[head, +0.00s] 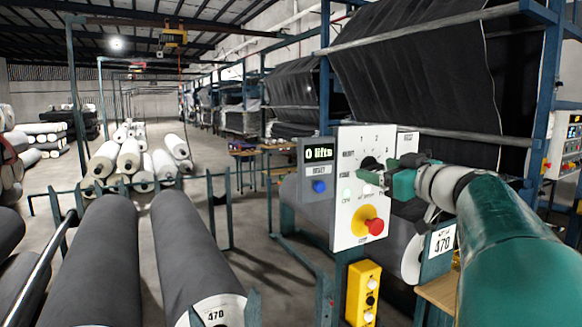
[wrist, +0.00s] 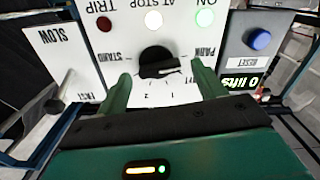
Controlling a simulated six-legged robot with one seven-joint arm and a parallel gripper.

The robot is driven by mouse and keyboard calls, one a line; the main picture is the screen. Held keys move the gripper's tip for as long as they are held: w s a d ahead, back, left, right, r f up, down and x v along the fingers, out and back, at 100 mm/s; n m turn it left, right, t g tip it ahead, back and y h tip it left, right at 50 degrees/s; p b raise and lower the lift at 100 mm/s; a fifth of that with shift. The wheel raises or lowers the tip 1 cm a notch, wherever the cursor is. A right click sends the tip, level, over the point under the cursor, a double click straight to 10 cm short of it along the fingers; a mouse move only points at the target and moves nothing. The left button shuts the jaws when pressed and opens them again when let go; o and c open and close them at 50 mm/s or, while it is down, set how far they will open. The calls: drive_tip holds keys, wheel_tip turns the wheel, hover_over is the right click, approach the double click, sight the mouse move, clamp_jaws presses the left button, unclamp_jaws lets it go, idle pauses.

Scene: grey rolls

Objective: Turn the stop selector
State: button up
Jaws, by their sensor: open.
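The stop selector (wrist: 158,62) is a round black knob on a white panel (wrist: 180,20), with numbers and words printed around it. In the wrist view the panel's lettering is upside down. My gripper (wrist: 160,73) is open, its two green fingers on either side of the knob, with gaps between them and it. I cannot tell how far the fingertips are from the panel face. In the head view my gripper (head: 371,180) is at the white panel (head: 347,150), just below the selector (head: 372,162), which it partly covers.
A red mushroom button (head: 375,226) on a yellow plate sits below the selector. A lift display (head: 319,154) with a blue button (head: 319,186) is at left. A SLOW/FAST switch panel (wrist: 66,60) flanks the selector panel. A yellow button box (head: 363,292) hangs lower. Grey rolls (head: 190,245) lie left.

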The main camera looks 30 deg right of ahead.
drive_tip(key=shift+w, duration=0.75)
drive_tip(key=c, duration=0.9)
drive_tip(key=shift+c, duration=0.2)
